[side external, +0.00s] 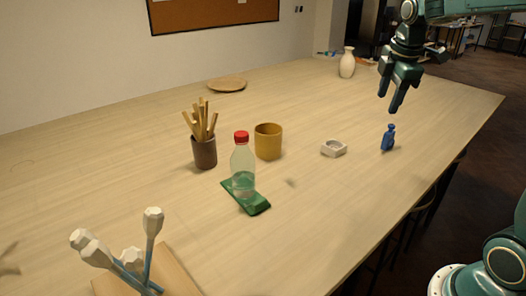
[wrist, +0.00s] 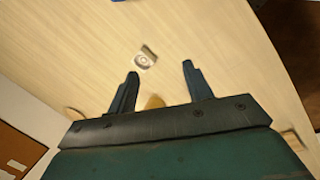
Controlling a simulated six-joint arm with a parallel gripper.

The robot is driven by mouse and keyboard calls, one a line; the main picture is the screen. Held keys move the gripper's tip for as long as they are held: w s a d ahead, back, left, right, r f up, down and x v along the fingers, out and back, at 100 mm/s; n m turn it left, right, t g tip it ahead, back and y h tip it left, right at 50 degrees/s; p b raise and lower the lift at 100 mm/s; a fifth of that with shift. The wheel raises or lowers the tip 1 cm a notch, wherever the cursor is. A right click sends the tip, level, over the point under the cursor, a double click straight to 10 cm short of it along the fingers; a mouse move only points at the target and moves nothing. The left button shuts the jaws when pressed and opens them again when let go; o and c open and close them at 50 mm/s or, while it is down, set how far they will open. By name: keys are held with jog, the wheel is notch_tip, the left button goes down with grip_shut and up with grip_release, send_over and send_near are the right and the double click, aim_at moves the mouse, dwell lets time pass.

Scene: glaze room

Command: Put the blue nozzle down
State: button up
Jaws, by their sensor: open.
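The blue nozzle (side external: 388,138) stands upright on the wooden table, near its right edge in the side view. My gripper (side external: 390,102) is above it, fingers pointing down, with a clear gap between the fingertips and the nozzle. In the wrist view my gripper (wrist: 160,68) has its two fingers spread apart with nothing held between them. A small piece of something blue (wrist: 118,1) is cut off at the top edge of the wrist view; it may be the nozzle.
A small whitish dish (side external: 333,149) sits left of the nozzle. Further left are a mustard cup (side external: 268,142), a clear bottle (side external: 243,170) with a red cap on a green item (side external: 257,205), and a brown pot (side external: 204,153) of sticks. A pale vase (side external: 347,63) stands behind.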

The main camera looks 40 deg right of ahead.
jog(key=s+a+f+m+t+y, duration=0.2)
jog(key=s+a+m, duration=0.9)
jog(key=s+a, duration=0.6)
jog(key=shift+s+a+t, duration=0.15)
jog(key=shift+s+t, duration=0.1)
jog(key=shift+t, duration=0.45)
jog(key=shift+f, duration=0.1)
